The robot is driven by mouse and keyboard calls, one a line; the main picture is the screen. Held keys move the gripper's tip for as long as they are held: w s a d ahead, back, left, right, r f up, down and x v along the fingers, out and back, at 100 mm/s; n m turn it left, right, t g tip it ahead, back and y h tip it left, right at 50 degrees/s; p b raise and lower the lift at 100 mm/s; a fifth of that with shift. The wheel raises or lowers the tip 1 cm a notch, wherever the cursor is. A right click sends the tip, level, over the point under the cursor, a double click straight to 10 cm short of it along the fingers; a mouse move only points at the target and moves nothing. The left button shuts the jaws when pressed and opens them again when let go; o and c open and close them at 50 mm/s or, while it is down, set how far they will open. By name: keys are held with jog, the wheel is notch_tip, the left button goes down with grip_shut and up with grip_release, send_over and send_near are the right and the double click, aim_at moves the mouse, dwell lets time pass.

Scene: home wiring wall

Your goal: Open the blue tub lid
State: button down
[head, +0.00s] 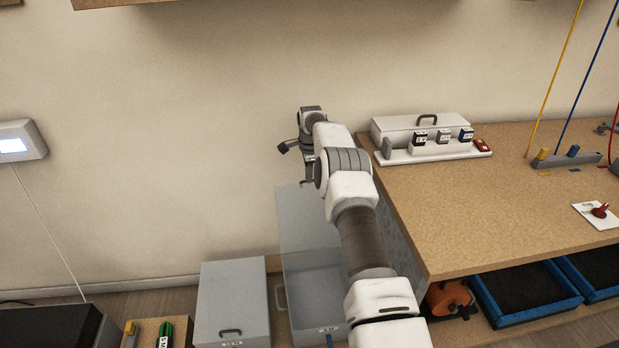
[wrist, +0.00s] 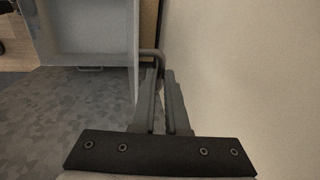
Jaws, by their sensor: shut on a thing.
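A grey tub (head: 312,300) stands on the floor left of the workbench, with a small blue mark (head: 329,340) at its front; I take it to be the blue tub. Its pale grey lid (head: 300,225) appears raised upright near the wall. My gripper (head: 308,182) is at the top edge of the lid, partly hidden by my arm. In the wrist view my gripper (wrist: 160,75) is shut on a grey lid handle (wrist: 147,53). My arm hides the tub's right side.
A closed grey tub (head: 232,295) with a front handle stands to the left. The workbench (head: 480,200) edge is close on the right of my arm. Blue trays (head: 525,295) and an orange reel (head: 447,298) sit below it. The wall (wrist: 240,70) is close beside my gripper.

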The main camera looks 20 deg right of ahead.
jog(key=shift+w+r, duration=0.1)
jog(key=c, duration=1.2)
grip_release()
notch_tip(320, 180, up, 17)
jog(key=s+p, duration=0.2)
jog(key=p, duration=0.2)
jog(key=shift+s+a, duration=0.25)
jog(key=shift+s, duration=0.1)
